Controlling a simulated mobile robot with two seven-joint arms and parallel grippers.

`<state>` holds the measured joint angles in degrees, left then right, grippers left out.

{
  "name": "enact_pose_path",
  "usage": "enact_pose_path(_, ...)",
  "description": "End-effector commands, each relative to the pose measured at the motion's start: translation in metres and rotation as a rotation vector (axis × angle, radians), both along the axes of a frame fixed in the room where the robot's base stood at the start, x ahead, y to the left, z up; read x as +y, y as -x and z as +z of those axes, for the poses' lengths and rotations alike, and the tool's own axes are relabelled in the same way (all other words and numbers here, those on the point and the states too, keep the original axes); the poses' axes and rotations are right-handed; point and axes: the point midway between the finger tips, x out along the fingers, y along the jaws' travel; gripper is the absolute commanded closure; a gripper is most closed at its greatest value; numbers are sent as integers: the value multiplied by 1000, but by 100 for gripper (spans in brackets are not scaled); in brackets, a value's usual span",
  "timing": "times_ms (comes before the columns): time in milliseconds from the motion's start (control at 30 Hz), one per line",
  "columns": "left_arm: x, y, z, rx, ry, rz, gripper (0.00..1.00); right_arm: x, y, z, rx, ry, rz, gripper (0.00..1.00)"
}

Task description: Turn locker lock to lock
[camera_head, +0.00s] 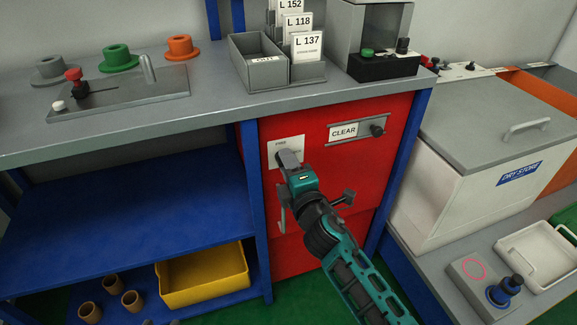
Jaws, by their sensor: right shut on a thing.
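The red locker (345,110) stands under the right end of the bench, its red front facing me. A white label plate (296,142) with small lettering is on its upper left; the lettering is too small to read for certain. My right gripper (288,160) is shut on the locker lock at this plate. The gripper covers the lock, so its turned position cannot be told. A pale upright handle (282,218) shows partly behind my right arm. My left gripper is not in view.
A slider marked CLEAR (344,130) with a dark knob is on the locker's upper right. Blue shelves with a yellow bin (203,292) are to the left. A white DRY STORE box (450,190) stands to the right. Card trays (262,75) sit on the bench above.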

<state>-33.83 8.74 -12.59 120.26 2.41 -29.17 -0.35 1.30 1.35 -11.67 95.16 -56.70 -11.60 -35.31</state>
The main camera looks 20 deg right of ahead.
Motion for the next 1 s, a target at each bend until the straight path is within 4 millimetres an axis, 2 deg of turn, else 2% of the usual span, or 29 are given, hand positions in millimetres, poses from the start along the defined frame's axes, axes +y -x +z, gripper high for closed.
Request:
enact_pose_path(233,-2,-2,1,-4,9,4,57,0,0,-1,3,-62,0,97)
enact_pose_path(700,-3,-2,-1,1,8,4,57,0,0,-1,3,-72,0,97)
enact_pose_path(733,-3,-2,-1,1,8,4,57,0,0,-1,3,-72,0,64)
enact_pose_path(767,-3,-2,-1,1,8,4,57,0,0,-1,3,-72,0,61)
enact_pose_path(1000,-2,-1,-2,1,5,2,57,0,0,0,3,-70,0,61)
